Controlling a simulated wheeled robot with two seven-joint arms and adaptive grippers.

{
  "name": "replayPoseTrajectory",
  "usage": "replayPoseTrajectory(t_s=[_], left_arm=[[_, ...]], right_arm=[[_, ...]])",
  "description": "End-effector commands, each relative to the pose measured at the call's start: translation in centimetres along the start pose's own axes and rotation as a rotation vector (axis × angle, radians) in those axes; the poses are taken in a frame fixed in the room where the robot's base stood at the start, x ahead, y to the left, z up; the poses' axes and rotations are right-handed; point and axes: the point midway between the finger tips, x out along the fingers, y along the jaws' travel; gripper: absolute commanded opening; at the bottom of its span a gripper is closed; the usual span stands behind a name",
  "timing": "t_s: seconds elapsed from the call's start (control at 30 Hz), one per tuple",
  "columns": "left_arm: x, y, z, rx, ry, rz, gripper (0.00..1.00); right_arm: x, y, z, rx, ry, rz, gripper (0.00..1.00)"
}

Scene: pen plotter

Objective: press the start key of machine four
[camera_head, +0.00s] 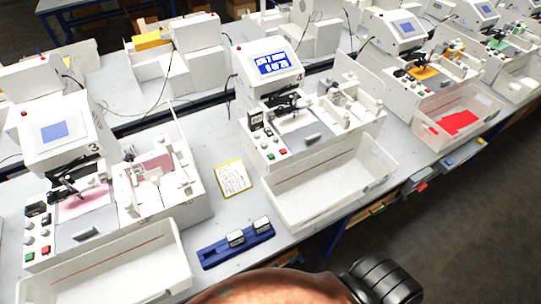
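The middle machine (288,85) is a white plotter with a tilted head and a lit blue display (273,63) showing white text. No number is legible on it; the machine to its left (60,135) bears a "3". At the middle machine's front left corner is a small panel with a green key (271,156), a red key (284,152) and other knobs and switches. I cannot read key labels. Neither of my grippers shows; only rounded brown and dark ribbed parts, seemingly mine, show at the bottom edge.
A clear, empty-looking bin (330,190) stands before the middle machine, another (110,270) before machine three. A blue holder with two small blocks (235,243) and a yellow-edged note (232,178) lie between. More machines and a bin with red pieces (455,115) stand right.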

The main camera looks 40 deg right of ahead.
Motion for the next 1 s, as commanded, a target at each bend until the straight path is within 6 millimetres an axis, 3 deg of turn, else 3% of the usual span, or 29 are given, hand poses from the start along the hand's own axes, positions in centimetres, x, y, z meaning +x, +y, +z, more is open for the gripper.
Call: replayPoseTrajectory(t_s=[0.63, 1.0], left_arm=[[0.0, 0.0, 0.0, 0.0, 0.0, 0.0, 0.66], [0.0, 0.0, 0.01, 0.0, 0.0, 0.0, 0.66]], right_arm=[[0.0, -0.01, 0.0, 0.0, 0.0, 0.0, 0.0], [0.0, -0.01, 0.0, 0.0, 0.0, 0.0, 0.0]])
